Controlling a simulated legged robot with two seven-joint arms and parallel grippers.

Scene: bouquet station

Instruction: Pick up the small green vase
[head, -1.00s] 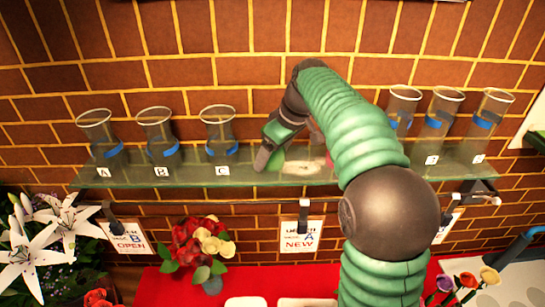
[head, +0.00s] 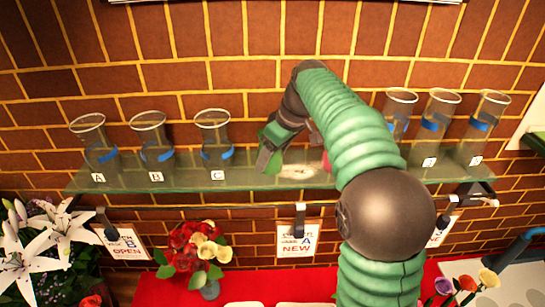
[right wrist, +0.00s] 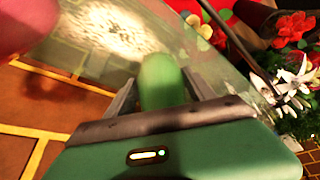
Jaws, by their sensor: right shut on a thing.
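The small green vase (right wrist: 162,78) shows in the right wrist view as a smooth, rounded green body between my two grey fingers. My right gripper (right wrist: 162,92) is shut on it, above or at the glass shelf. In the head view my right gripper (head: 270,161) is at the shelf, just right of the clear vase C. I cannot tell whether the vase still touches the shelf. My left gripper is not in view.
The glass shelf (head: 245,181) holds clear vases A (head: 92,150), B (head: 152,145) and C (head: 214,140) at left and several more at right. A pink object (right wrist: 22,25) is close beside the gripper. Red and cream flowers (head: 195,248) stand below.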

